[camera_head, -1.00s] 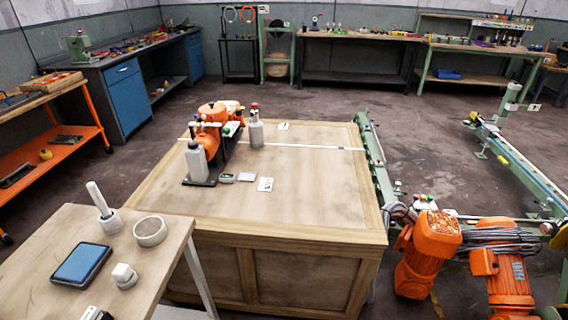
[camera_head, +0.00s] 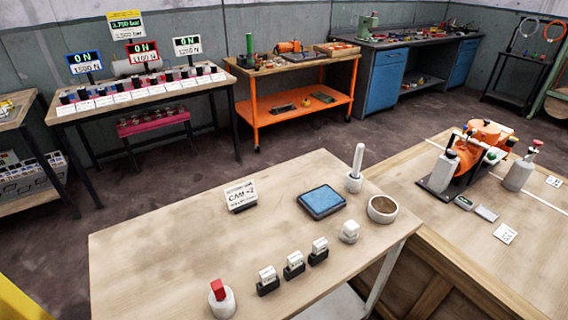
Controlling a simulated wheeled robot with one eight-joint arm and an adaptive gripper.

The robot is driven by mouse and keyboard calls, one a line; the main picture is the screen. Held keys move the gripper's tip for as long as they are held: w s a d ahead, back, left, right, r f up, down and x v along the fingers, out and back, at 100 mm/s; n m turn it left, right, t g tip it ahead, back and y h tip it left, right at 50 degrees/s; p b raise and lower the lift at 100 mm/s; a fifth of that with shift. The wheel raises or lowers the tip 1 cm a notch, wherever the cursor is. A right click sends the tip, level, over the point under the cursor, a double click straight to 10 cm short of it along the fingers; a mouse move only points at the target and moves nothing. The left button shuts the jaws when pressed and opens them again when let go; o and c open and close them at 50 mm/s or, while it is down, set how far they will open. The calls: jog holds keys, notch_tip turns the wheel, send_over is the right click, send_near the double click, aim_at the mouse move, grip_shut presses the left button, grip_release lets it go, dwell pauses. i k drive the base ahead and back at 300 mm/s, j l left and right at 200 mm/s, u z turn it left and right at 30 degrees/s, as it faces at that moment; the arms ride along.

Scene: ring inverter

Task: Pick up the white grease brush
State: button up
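A white rod-like handle (camera_head: 358,160) stands upright in a small round white holder (camera_head: 354,183) on the near wooden table (camera_head: 180,245). It looks like the grease brush, but no bristles show. A blue-topped pad (camera_head: 321,201) lies to its left, and a round pale bowl (camera_head: 382,209) stands to its right. My gripper is not in view.
On the near table are a "CAM-2" sign (camera_head: 240,195), several small white-and-black blocks (camera_head: 294,265), a white knob-like piece (camera_head: 349,231) and a red-topped white piece (camera_head: 220,298). A larger wooden bench (camera_head: 450,238) with an orange machine (camera_head: 474,150) adjoins at right.

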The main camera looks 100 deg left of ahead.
aim_at(360, 147)
jog(key=u, duration=0.5)
jog(key=k+u, duration=0.1)
jog(key=u, duration=0.85)
jog(key=k+u, duration=0.1)
jog(key=u, duration=0.85)
jog(key=k+u, duration=0.1)
jog(key=u, duration=0.35)
